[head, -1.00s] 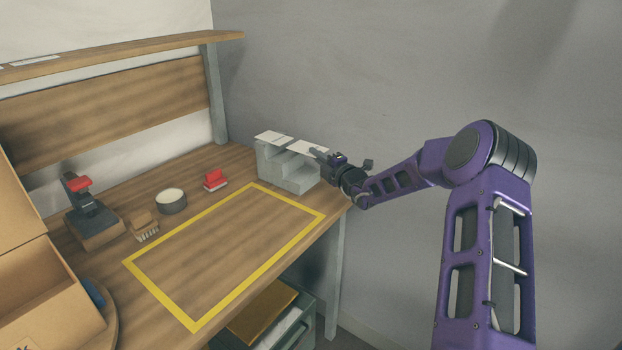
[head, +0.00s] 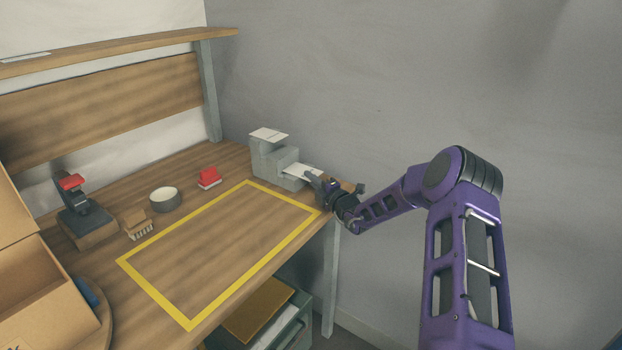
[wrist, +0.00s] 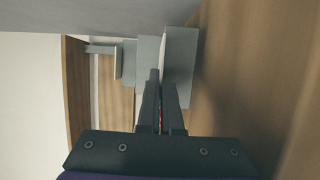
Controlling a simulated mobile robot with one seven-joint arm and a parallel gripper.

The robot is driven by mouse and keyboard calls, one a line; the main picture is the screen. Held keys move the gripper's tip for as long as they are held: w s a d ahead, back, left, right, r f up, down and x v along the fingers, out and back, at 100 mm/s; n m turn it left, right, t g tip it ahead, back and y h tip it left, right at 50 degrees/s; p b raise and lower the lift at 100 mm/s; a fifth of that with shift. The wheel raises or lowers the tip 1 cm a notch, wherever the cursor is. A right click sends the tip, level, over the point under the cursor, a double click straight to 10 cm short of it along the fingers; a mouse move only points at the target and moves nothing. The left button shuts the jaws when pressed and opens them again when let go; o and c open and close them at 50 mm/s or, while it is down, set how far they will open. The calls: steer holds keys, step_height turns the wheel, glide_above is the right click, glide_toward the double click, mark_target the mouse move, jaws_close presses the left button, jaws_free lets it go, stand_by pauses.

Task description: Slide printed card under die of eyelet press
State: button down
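A white printed card (head: 301,171) lies level at the lower right step of the grey stepped block (head: 264,160), at the far right of the bench. My gripper (head: 318,182) is at the card's right edge, its fingers nearly together. In the wrist view a thin pale edge of the card (wrist: 163,50) runs up from between the fingertips (wrist: 162,80). Whether the card touches the step I cannot tell. A black device with a red top on a wooden base (head: 82,210) stands at the left; it looks like the eyelet press.
Another white card (head: 268,134) lies on the block's top step. A red item (head: 208,177), a round tin (head: 164,199) and a brush (head: 138,224) stand along the bench. The yellow-taped area (head: 122,262) is empty. An open cardboard box (head: 50,300) stands front left.

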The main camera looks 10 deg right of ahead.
steer(key=c, duration=1.1)
jaws_free()
steer(key=shift+f+b, duration=0.1)
steer(key=shift+b, duration=0.2)
